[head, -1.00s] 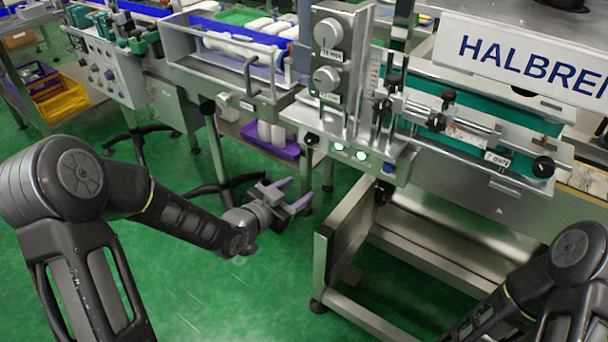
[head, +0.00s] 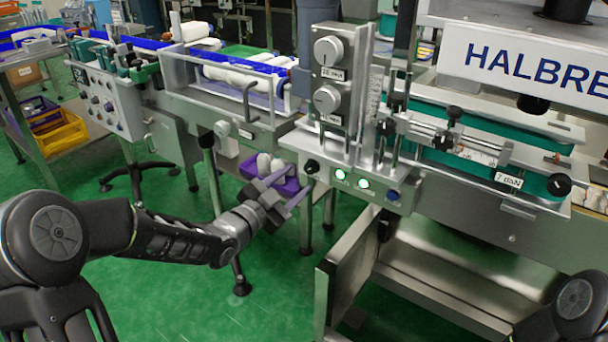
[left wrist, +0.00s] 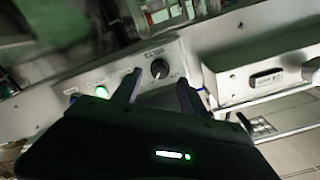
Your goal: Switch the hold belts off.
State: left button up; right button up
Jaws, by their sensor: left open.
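A small control panel on the machine's front carries a black rotary knob (head: 311,166), two lit green buttons (head: 352,179) and a blue button (head: 392,194). Its labels are too small to read. My left gripper (head: 294,181) is open and empty, just left of and slightly below the knob in the head view. In the left wrist view the knob (left wrist: 159,69) shows beyond and between the two spread fingers (left wrist: 158,80), apart from them. The green lights (left wrist: 87,91) are left of it. My right gripper is out of view.
Above the panel stands a post with two large grey dials (head: 328,75). A teal belt unit (head: 480,125) is to the right. A guarded conveyor (head: 235,95) is to the left, with a purple crate (head: 285,188) below it. Green floor in front is clear.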

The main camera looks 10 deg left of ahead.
aim_at(308, 171)
pick_arm(q)
jog(key=shift+x, duration=2.25)
jog(key=shift+c, duration=0.3)
grip_shut()
